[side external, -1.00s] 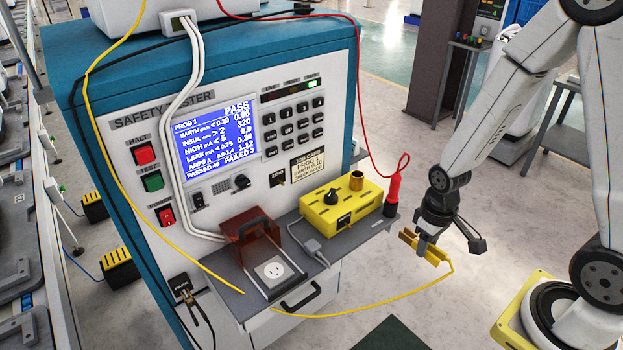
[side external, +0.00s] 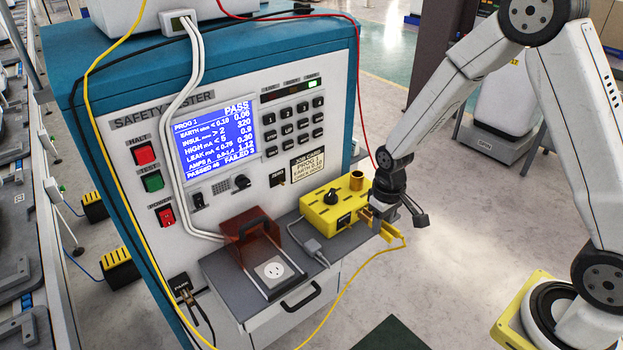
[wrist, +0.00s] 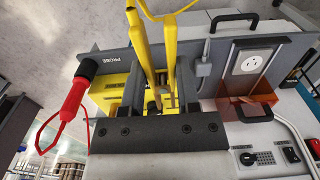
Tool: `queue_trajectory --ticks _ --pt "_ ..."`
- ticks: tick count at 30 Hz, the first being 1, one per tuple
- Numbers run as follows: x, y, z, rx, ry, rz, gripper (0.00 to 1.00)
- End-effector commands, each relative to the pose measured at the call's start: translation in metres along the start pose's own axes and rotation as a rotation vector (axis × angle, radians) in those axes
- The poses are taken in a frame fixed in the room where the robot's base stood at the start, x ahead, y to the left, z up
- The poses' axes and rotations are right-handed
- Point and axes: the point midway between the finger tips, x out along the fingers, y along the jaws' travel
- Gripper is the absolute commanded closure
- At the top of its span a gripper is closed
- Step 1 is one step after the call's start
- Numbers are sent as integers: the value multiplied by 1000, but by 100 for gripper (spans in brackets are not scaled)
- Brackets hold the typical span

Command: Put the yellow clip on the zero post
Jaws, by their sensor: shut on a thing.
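My gripper (side external: 380,218) is shut on the yellow clip (side external: 388,231), just beside the right end of the yellow box on the shelf. In the wrist view the clip (wrist: 148,48) stands between my two dark fingers (wrist: 168,98), its yellow lead trailing away. A small black plate (side external: 277,177), apparently the zero post's label, is on the tester's front panel, left of the job card. It is too small to read surely. The clip is apart from this plate. Whether the clip's tips touch the yellow box cannot be told.
The yellow box (side external: 333,207) has a black knob and a brass cup (side external: 356,180) on top. A red probe (wrist: 82,78) stands by the shelf edge. A socket (side external: 273,269) with a reddish cover (side external: 252,240) is on the shelf (side external: 228,289). The yellow lead (side external: 345,285) hangs in front.

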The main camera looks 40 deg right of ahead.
Motion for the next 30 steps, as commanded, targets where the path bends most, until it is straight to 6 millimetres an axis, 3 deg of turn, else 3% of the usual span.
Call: queue_trajectory --ticks 6,18,24,30 --pt "5 -16 -46 -2 2 0 100" --pt "13 -52 -117 -3 1 0 100" --pt "15 -66 -138 -2 1 0 100" --pt "16 -73 -147 0 1 0 100"
